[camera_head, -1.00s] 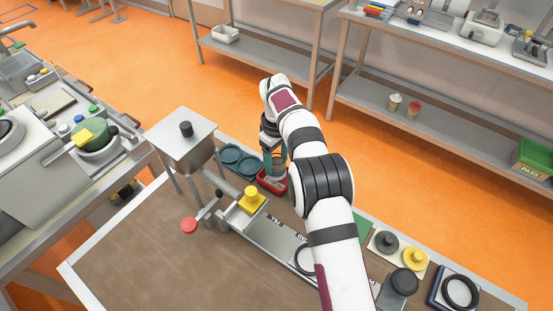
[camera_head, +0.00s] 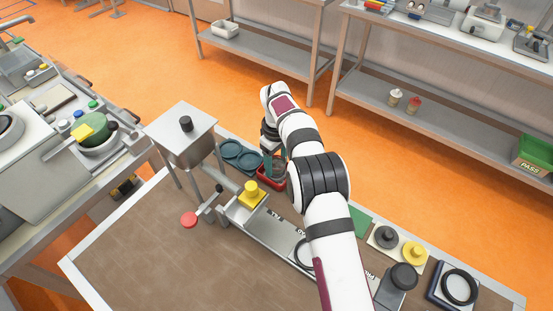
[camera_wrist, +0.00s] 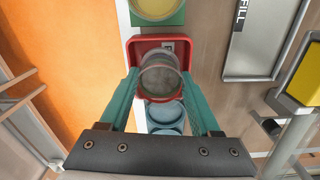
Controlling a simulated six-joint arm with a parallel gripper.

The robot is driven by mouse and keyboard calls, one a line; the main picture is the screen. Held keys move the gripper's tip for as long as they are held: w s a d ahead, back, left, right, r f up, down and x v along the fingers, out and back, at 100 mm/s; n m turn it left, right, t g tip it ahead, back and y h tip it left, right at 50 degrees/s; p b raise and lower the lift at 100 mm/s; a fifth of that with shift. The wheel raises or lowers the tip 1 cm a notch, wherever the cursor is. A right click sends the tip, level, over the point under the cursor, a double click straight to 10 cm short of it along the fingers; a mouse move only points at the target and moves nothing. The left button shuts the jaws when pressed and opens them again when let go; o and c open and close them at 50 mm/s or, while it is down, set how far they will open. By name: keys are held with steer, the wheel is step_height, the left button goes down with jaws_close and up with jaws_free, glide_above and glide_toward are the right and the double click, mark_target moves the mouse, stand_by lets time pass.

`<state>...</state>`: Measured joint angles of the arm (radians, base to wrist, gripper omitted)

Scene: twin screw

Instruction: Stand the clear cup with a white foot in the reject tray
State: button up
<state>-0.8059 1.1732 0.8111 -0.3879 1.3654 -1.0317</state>
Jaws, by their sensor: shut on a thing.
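The clear cup (camera_wrist: 160,80) is between the teal fingers of my gripper (camera_wrist: 160,88) in the wrist view. My gripper is shut on it. I look down on the cup from above, so its foot is hard to make out. The red reject tray (camera_wrist: 135,52) lies under and around the cup in that view. In the head view the red tray (camera_head: 263,182) sits at the bench's back edge, partly hidden by my arm, with my gripper (camera_head: 271,163) over it. I cannot tell whether the cup touches the tray floor.
Round teal dishes (camera_head: 240,156) stand left of the tray. A green plate (camera_head: 361,222) lies to the right. The bench front (camera_head: 170,265) is mostly clear.

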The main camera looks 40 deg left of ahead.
steer(key=shift+f, duration=0.25)
stand_by(0.4)
steer(key=o, duration=1.3)
steer(key=shift+o, duration=0.8)
steer(key=shift+s+f, duration=0.1)
steer(key=shift+s, duration=0.15)
steer(key=shift+c, duration=1.3)
steer(key=shift+o, duration=0.5)
